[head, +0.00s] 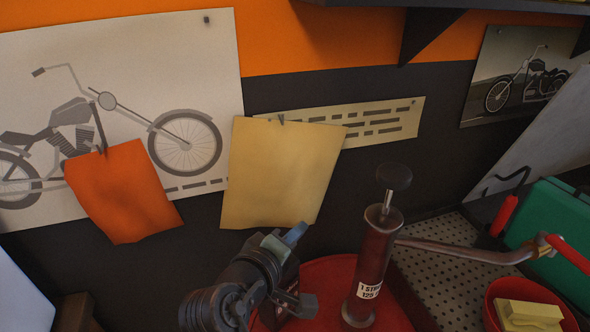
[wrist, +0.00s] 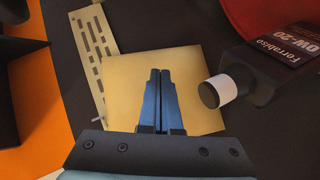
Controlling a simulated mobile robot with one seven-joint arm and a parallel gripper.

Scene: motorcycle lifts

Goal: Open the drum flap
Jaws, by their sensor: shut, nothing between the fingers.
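A red round drum top (head: 318,272) shows at the bottom centre of the head view, partly behind my arm and a dark red pump. I cannot make out a flap on it. A red surface, probably the drum, shows in the top right of the wrist view (wrist: 270,15). My gripper (head: 297,233) is over the drum's left side in the head view, in front of the wall. In the wrist view its two blue fingers (wrist: 159,72) are together with nothing between them. They point across the yellow paper (wrist: 180,85) and appear apart from the drum.
A dark red pump (head: 375,255) with a black knob stands at the drum. A red bucket (head: 490,315) and green case (head: 550,215) are right. Posters hang behind.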

